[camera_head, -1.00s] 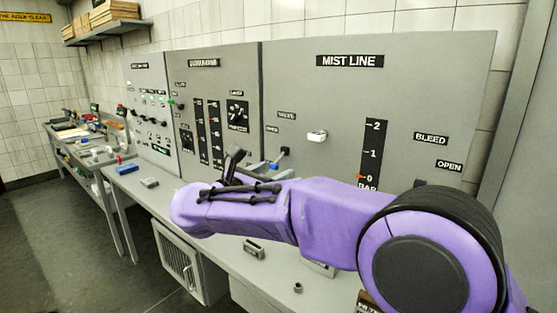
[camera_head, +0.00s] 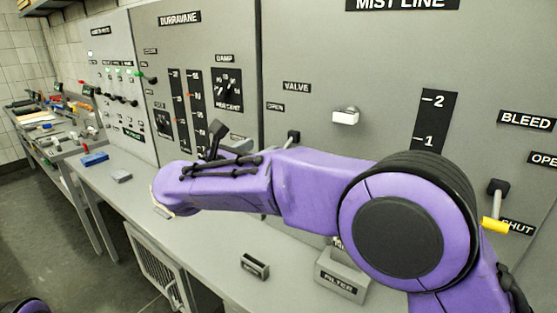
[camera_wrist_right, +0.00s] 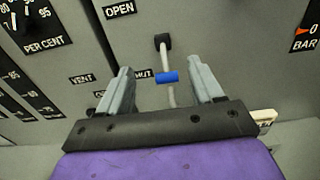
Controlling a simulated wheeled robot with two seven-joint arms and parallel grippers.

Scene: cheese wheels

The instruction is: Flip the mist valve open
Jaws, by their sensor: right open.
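The mist valve lever hangs from a black pivot (camera_head: 293,136) on the grey mist line panel, under the VALVE label. In the right wrist view its pale stem points down from the pivot (camera_wrist_right: 163,40) to a blue handle (camera_wrist_right: 167,77). The OPEN label (camera_wrist_right: 119,9) is above and left of the pivot; a partly hidden label ending in "HUT" is beside the handle. My right gripper (camera_wrist_right: 160,68) is open, its fingers on either side of the handle; I cannot tell whether either touches. In the head view my right forearm hides the handle and most of the gripper.
A white knob (camera_head: 345,116) sticks out right of the valve. The bleed lever (camera_head: 495,224) has a yellow handle low on the right. The Durravane panel (camera_head: 180,55) adjoins on the left.

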